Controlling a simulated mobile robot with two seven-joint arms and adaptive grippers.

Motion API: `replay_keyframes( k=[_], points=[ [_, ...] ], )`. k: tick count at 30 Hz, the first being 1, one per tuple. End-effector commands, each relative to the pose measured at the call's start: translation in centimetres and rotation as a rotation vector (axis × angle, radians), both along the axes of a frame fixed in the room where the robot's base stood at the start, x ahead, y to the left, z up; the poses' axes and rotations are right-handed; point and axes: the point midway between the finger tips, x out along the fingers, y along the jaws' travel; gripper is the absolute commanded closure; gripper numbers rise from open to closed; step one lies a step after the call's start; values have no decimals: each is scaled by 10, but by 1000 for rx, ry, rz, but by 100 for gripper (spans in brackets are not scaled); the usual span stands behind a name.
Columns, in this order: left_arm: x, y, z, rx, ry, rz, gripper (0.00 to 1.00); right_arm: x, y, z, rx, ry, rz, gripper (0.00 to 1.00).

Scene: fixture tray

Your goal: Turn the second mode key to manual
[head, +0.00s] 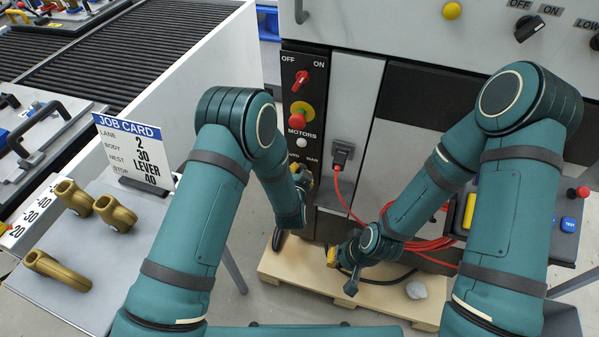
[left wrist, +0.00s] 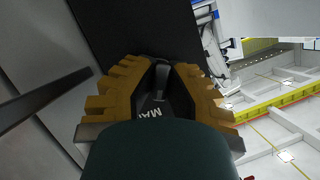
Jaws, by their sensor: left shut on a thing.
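My left gripper (head: 303,176) is at the lower part of the dark control panel, over the mode switch. Letters beginning MA show between the fingers. The key's exact angle is hidden. My right gripper (head: 334,258) hangs low over the wooden pallet, apart from the panel; its opening is too small to tell.
A red cable (head: 347,207) runs down from a socket to the pallet (head: 390,303). The job card (head: 133,150) stands left, near brass-coloured parts (head: 115,213).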

Motion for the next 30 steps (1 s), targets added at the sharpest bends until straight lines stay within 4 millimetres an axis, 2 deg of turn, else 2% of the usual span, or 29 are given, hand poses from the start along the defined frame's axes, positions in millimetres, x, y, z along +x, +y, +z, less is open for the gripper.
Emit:
replay_keyframes(
  k=[17,18,19,20,30],
  points=[
    [1,0,0,30,-10,0,100,0,0,0,0,0,0,100],
    [1,0,0,30,-10,0,73,0,0,0,0,0,0,100],
    [1,0,0,30,-10,0,63,0,0,0,0,0,0,100],
    [1,0,0,30,-10,0,58,0,0,0,0,0,0,100],
    [-2,0,0,29,-8,-1,58,0,0,0,0,0,0,100]
  ],
)
